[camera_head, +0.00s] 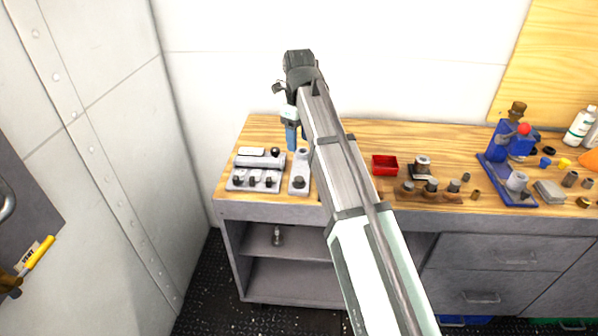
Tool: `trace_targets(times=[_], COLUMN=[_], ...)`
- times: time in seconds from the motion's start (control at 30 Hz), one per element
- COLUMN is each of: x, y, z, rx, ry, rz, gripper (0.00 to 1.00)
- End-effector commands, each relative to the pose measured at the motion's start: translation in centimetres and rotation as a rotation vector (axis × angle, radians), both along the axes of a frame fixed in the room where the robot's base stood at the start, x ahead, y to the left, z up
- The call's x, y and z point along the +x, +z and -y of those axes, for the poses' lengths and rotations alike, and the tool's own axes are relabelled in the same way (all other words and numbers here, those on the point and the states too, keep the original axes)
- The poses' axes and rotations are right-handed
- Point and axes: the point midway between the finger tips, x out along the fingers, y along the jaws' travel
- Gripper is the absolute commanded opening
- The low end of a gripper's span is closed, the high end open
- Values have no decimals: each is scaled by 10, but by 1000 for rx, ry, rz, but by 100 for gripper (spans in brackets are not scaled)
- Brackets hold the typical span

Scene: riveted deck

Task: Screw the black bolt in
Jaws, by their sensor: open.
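A grey block (302,165) stands on the wooden bench at the left, with a black bolt (299,181) at its front end. I cannot tell how deep the bolt sits. Left of it is a grey holder (243,173) with several small black bolt-like pieces along its front and another dark round piece at its back right. My gripper (291,138) is above and behind the grey block, pointing down, open. Its blue tip area is small, and the gap between the fingers cannot be made out. My arm covers the bench just right of the block.
A red tray (384,165) lies right of my arm, with a row of dark cylinders (432,186) in front of it. A blue vise-like device (510,150) stands at the right. The wall (225,70) is close behind the bench. A small object (277,236) stands on the shelf below.

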Motion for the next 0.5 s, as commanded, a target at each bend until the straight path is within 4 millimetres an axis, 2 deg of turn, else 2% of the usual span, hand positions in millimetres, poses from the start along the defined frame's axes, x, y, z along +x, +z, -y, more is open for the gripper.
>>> trace_targets(times=[0.5], x=[0], y=[-1], z=[0], rx=[2], ry=[935], rz=[-1], gripper=[59])
